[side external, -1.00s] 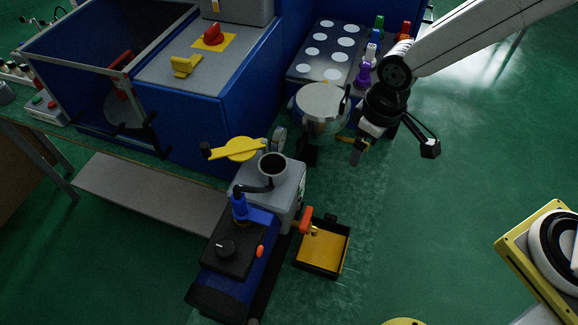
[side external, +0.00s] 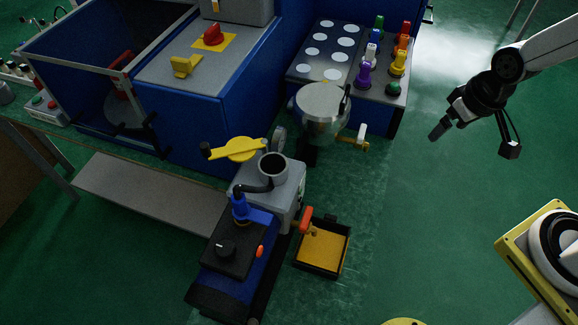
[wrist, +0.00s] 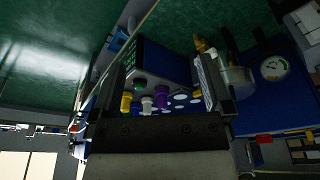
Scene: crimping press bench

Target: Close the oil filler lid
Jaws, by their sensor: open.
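An upright grey round neck with a dark open mouth (side external: 272,165) stands on the grey housing of the press in the side external view. A black curved piece (side external: 257,188) lies beside it. A yellow disc with a bar across it (side external: 238,149) is just behind and left of the neck. I cannot tell for certain which part is the oil filler lid. My gripper (side external: 437,131) is open and empty, high to the right, well apart from the press. Its two fingers also show in the wrist view (wrist: 160,75), with nothing between them at close range.
A silver round vessel (side external: 322,103) with a white-ended tap (side external: 361,137) stands between press and gripper. Coloured pegs, including a purple one (side external: 364,75), stand on the panel behind. A tray with a yellow floor (side external: 322,250) lies beside the press. Floor space is clear around my gripper.

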